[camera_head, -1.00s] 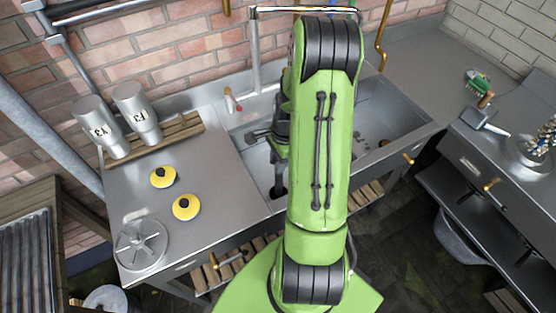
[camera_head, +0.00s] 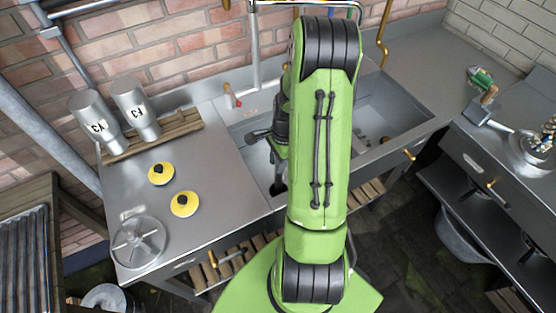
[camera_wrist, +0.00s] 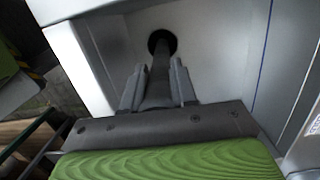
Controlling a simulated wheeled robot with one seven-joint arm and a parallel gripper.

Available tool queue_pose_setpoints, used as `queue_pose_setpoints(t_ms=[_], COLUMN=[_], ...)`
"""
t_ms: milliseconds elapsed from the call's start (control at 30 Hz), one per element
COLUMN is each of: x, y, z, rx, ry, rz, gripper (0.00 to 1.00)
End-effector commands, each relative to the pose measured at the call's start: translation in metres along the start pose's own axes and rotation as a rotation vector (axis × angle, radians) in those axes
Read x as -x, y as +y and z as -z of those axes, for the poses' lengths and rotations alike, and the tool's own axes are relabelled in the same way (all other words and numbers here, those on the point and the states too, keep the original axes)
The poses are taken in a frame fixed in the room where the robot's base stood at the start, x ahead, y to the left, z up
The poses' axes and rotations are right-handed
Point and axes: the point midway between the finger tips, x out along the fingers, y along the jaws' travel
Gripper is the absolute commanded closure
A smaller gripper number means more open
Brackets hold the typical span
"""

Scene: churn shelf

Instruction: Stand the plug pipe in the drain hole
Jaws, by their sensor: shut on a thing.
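The plug pipe (camera_wrist: 158,82) is a dark grey tube between the two fingers of my gripper (camera_wrist: 157,84) in the wrist view. My gripper is shut on it. The pipe runs away from the camera toward the dark round drain hole (camera_wrist: 161,38) in the pale sink floor. Its far end overlaps the hole's near edge in the picture; I cannot tell whether it is inside or above the hole.
A red-tipped tap (camera_head: 232,98) is at the back. Sink walls (camera_wrist: 100,60) rise close beside my gripper.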

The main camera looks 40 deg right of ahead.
Motion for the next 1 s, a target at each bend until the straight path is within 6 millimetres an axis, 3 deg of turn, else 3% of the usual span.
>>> queue_pose_setpoints(t_ms=[33,67,233,567,667,1000], x=[-0.002,-0.001,-0.001,0.005,0.025,0.121], y=[0.000,0.000,0.000,0.000,-0.001,-0.001], z=[0.000,0.000,0.000,0.000,0.000,0.001], rx=[0.000,0.000,0.000,0.000,0.000,-0.001], ry=[0.000,0.000,0.000,0.001,0.002,0.003], rz=[0.000,0.000,0.000,0.001,0.005,0.005], gripper=[1.00,0.68,0.43,0.43,0.43,0.43])
